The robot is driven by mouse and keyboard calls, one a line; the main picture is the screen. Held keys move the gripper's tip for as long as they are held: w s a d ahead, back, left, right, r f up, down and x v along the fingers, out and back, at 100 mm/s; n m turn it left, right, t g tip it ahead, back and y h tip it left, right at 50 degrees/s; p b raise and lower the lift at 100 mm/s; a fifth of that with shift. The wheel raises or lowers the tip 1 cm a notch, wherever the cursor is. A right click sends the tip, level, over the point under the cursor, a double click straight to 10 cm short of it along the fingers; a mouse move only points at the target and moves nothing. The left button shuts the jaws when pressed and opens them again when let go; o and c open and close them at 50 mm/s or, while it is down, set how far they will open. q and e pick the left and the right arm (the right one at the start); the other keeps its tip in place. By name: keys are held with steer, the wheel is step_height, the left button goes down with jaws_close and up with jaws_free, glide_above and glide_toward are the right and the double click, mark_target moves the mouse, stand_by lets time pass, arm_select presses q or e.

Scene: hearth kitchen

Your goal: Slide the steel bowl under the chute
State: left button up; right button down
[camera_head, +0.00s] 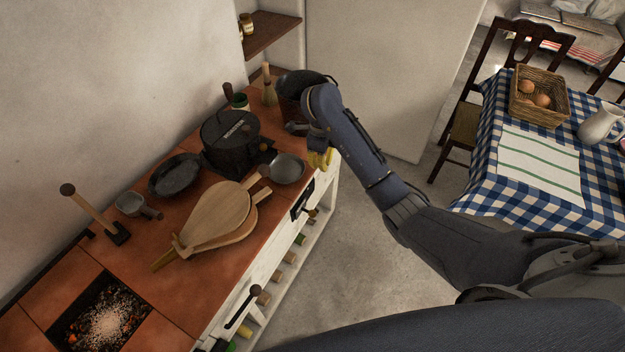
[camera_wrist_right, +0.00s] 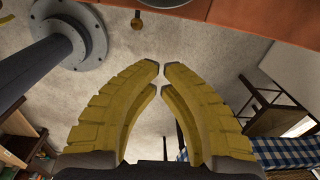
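The steel bowl (camera_head: 287,169) is a shallow grey bowl near the counter's front edge, just right of the wooden bellows. My right gripper (camera_head: 320,160) has yellow fingers and hangs by the counter's front edge, to the right of the bowl and apart from it. In the right wrist view its fingertips (camera_wrist_right: 161,69) nearly meet with nothing between them. A dark hopper-like vessel (camera_head: 296,83) stands behind my right forearm and is partly covered; a grey part (camera_head: 297,127) shows below it. I cannot clearly make out the chute. My left gripper is not in view.
A black drum-shaped machine (camera_head: 229,138), a dark pan (camera_head: 174,176), wooden bellows (camera_head: 222,217), a small grey pot (camera_head: 131,204) and a mallet-like tool (camera_head: 92,211) crowd the counter (camera_head: 192,289). An open ember pit (camera_head: 105,316) lies at near left. Open floor separates the checked table (camera_head: 481,184).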

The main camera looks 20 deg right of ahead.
mark_target(309, 179)
steer(key=w+a+f, duration=0.2)
steer(key=a+f, duration=0.1)
steer(key=f, duration=0.7)
steer(key=shift+w+a, duration=0.15)
steer(key=shift+a, duration=0.1)
stand_by(0.6)
stand_by(0.3)
